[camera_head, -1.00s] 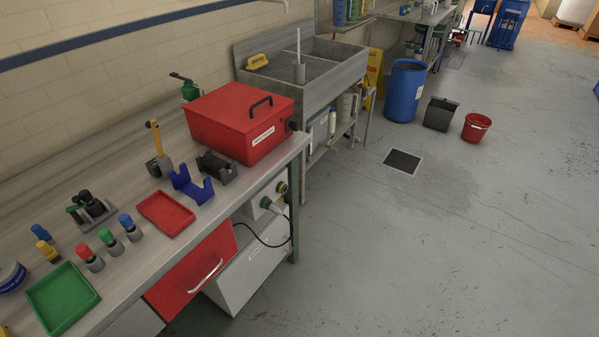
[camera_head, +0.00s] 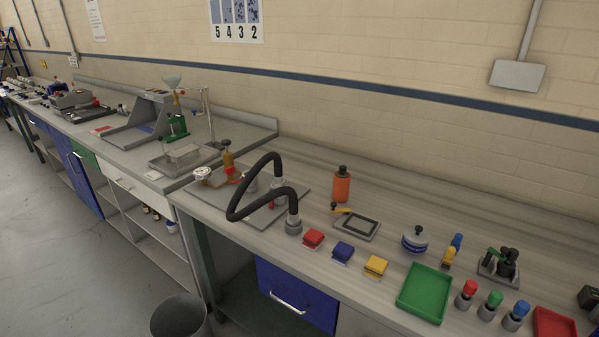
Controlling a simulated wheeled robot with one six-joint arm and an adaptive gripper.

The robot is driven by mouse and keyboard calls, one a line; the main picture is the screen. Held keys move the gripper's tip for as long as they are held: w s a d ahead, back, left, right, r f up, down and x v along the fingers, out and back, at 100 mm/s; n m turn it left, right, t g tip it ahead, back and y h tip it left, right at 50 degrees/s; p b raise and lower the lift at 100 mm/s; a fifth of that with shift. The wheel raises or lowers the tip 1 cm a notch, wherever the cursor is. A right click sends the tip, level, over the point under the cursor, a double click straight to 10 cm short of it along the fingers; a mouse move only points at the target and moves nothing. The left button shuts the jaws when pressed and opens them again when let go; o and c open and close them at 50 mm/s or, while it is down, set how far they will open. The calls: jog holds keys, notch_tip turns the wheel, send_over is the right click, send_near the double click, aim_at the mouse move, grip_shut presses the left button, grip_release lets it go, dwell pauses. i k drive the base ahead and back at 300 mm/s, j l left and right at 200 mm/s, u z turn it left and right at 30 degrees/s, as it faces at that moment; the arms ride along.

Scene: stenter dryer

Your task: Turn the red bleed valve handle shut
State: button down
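On the bench, a plate (camera_head: 222,192) carries a brass-coloured fitting with a dark top (camera_head: 228,158), a white round gauge-like part (camera_head: 202,173) and a thick black hose (camera_head: 258,165) that loops up and down to a grey fitting (camera_head: 293,224). Small red parts show at the foot of the brass fitting (camera_head: 232,176) and beside the hose (camera_head: 271,204). I cannot tell which of them is the bleed valve handle or how it is turned. My gripper is not in view.
Red (camera_head: 313,239), blue (camera_head: 343,252) and yellow (camera_head: 375,267) blocks, an orange bottle (camera_head: 341,185) and a green tray (camera_head: 424,292) stand to the right on the bench. A grey bin (camera_head: 180,318) stands on the floor in front. Open floor (camera_head: 60,250) lies at the left.

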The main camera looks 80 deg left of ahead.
aim_at(230, 170)
jog(key=u, duration=2.7)
